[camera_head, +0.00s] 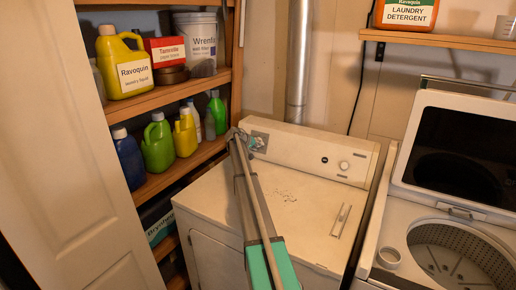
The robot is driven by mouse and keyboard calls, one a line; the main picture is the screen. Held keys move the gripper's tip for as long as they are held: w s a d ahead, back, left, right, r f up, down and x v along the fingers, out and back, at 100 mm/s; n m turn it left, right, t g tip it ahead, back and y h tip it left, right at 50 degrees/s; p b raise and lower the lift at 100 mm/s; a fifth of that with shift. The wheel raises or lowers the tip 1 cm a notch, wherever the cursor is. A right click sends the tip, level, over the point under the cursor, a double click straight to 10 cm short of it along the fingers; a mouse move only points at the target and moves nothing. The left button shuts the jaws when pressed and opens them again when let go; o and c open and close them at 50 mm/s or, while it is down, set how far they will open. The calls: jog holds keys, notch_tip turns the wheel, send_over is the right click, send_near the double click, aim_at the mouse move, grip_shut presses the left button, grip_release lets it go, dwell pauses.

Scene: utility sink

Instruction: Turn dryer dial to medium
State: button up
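The white dryer (225,205) stands in the middle, with a raised control panel (300,150) along its back. On the panel's right half are a small dark round control (324,160) and a pale round knob (344,166). A grey and teal patch shows at the panel's left end, partly behind my arm; I cannot tell whether it is a dial. My arm reaches up from the bottom centre across the dryer top. My gripper (246,142) is at the panel's left end; its fingers are too small to read, and contact is unclear. No dial setting is legible.
Shelves (165,180) with several bottles stand left. A metal duct (298,65) rises behind the dryer. The dryer's right top is mostly clear.

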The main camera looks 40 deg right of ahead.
jog(key=shift+s, duration=0.15)
jog(key=shift+n, duration=0.4)
